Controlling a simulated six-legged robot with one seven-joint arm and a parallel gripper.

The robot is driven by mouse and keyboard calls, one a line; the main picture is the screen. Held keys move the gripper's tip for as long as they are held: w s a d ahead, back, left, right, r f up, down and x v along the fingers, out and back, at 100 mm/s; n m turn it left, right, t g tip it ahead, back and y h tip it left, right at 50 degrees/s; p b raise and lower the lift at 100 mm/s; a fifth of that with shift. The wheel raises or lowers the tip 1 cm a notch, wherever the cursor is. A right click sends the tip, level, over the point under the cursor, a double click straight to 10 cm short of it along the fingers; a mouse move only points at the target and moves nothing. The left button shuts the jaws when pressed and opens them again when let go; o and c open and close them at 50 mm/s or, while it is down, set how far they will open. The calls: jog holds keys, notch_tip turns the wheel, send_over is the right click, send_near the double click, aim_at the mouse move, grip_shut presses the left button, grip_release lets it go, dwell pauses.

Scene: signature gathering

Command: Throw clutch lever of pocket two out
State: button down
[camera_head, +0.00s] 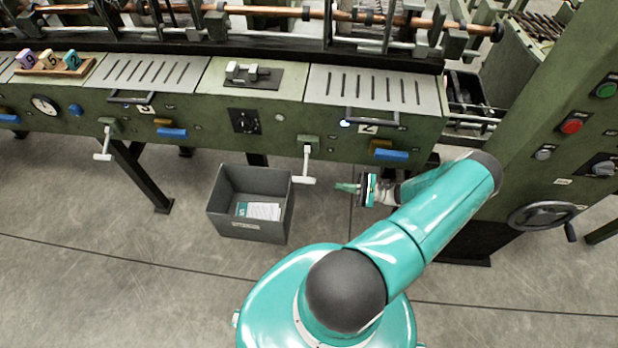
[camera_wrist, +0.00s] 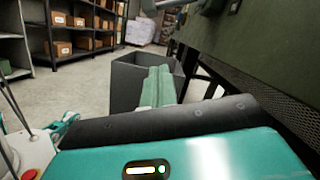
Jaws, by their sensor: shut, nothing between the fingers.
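The machine panel marked 2 (camera_head: 368,129) is pocket two, on the right part of the green machine front. Its clutch lever (camera_head: 307,163) hangs down from a green bracket at the panel's left, with a white crosswise grip at its lower end. My gripper (camera_head: 338,187) is just right of that grip, pointing left, with a small gap seen between them. It is shut and empty; its green fingers (camera_wrist: 158,86) lie together in the wrist view. A pale grey bar at the top of the wrist view may be the lever, but I cannot tell.
A grey bin (camera_head: 225,210) with papers stands on the floor left of my gripper; it also shows in the wrist view (camera_wrist: 125,85). Another lever (camera_head: 104,142) hangs farther left. A blue handle (camera_head: 391,155) sticks out above my wrist. A handwheel (camera_head: 541,216) is at the right.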

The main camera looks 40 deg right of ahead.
aim_at(312, 181)
jog(key=w+a+r, duration=0.1)
jog(key=w+a, duration=0.1)
jog(key=w+a+r, duration=0.2)
jog(key=a, duration=0.1)
jog(key=w+a+r, duration=0.2)
jog(key=shift+w+a, duration=0.1)
jog(key=shift+a, duration=0.25)
jog(key=shift+a+r, duration=0.2)
jog(key=shift+r, duration=0.2)
